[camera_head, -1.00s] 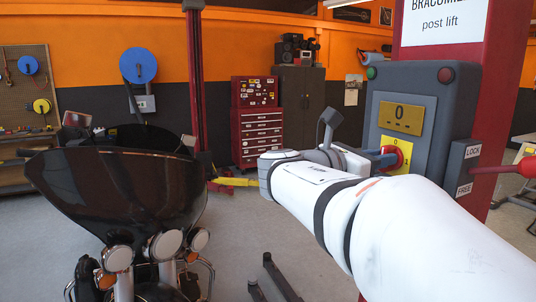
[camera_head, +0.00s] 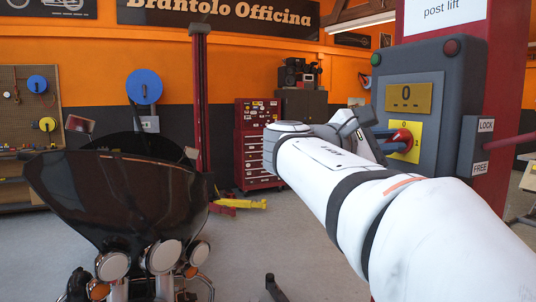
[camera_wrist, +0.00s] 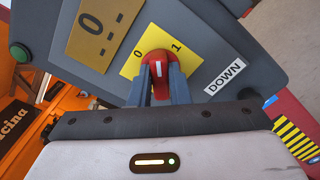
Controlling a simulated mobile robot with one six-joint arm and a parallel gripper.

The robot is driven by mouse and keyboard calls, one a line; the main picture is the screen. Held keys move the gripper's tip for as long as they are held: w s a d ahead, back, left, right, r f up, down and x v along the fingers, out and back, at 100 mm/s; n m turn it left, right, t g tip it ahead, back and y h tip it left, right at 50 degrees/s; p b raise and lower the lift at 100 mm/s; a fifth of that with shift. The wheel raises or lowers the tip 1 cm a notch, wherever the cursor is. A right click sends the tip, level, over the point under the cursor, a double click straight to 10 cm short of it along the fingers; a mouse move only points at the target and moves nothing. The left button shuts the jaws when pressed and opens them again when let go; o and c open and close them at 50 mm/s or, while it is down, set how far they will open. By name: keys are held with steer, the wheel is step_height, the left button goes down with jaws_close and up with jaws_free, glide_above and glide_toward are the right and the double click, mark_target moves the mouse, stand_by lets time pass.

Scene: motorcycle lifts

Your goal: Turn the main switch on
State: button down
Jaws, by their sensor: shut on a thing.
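The main switch is a red rotary knob (camera_wrist: 157,68) on a yellow plate marked 0 and 1, on a grey control box (camera_head: 452,75). In the wrist view my gripper (camera_wrist: 160,80) has its two fingers closed on the knob's sides. The knob's white mark points up the picture, between the 0 and the 1. In the head view the red knob (camera_head: 401,139) shows at the tips of my gripper (camera_head: 388,142). My white arm reaches in from the lower right and covers part of the box's lower left.
The box has green and red buttons on top, a yellow display (camera_head: 409,97) reading 0, and a LOCK/FREE lever (camera_head: 515,141) on its right. A DOWN label (camera_wrist: 224,77) is beside the knob.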

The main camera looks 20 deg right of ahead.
steer(key=shift+s+f+m+b, duration=0.1)
steer(key=shift+f+m+b, duration=0.05)
steer(key=shift+m+b, duration=3.55)
steer(key=shift+m, duration=0.4)
steer(key=c, duration=1.6)
jaws_free()
steer(key=shift+d, duration=0.2)
steer(key=shift+o, duration=1.2)
steer(key=shift+a, duration=0.15)
steer(key=a, duration=0.7)
steer(key=shift+s+a, duration=0.3)
